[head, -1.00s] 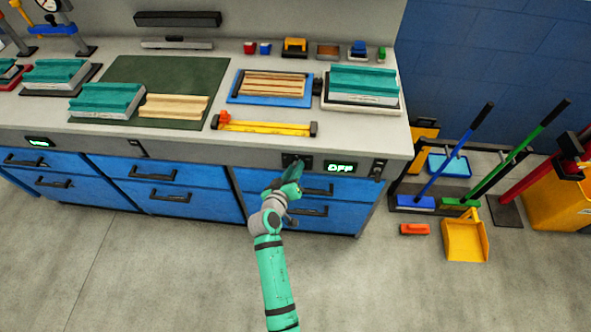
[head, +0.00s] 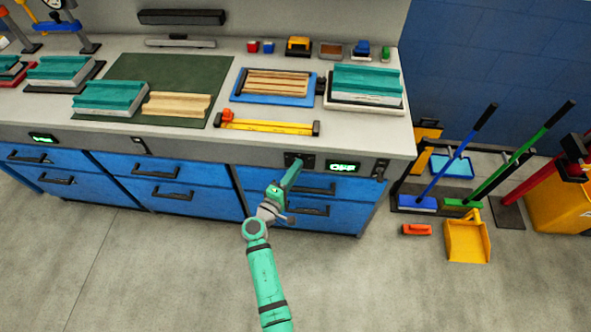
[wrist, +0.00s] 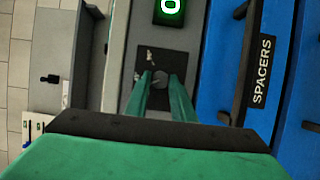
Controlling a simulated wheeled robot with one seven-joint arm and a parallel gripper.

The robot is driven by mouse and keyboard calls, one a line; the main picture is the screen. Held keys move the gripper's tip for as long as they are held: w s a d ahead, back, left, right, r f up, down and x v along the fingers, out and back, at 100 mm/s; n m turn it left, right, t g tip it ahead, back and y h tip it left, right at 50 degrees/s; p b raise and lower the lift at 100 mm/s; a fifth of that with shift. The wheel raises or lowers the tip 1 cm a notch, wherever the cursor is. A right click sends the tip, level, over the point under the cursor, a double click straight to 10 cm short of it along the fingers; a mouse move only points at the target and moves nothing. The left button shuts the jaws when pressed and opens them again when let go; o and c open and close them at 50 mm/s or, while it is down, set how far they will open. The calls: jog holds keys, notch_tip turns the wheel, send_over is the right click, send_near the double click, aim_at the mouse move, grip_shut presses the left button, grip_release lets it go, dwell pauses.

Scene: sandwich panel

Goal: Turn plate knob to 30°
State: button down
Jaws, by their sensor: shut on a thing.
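The plate knob (wrist: 160,79) is a small round grey knob on a dark square panel with pale markings. In the wrist view it sits between the two green fingers of my gripper (wrist: 161,80), which are shut on it. In the head view my gripper (head: 296,164) reaches up to the dark knob panel (head: 306,158) on the bench's front edge and hides most of the knob. A display (head: 344,167) just right of the panel reads OFF in green. The knob's angle is too small to read.
Blue drawers (head: 340,190) with dark handles lie below the knob panel. The bench top above carries a yellow bar tool (head: 265,126), a blue tray (head: 236,94) and teal-topped stacks (head: 367,78). Brooms and a yellow dustpan (head: 466,238) stand to the right. The floor in front is clear.

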jog(key=n+t, duration=0.1)
jog(key=n, duration=0.3)
jog(key=n+t, duration=0.1)
jog(key=n, duration=0.1)
jog(key=shift+f+t, duration=0.25)
jog(key=shift+t, duration=0.05)
dwell(0.4)
jog(key=c, duration=1.5)
grip_release()
jog(key=shift+s, duration=0.1)
jog(key=v, duration=1)
jog(key=shift+s+a+f, duration=0.1)
jog(key=shift+s, duration=0.2)
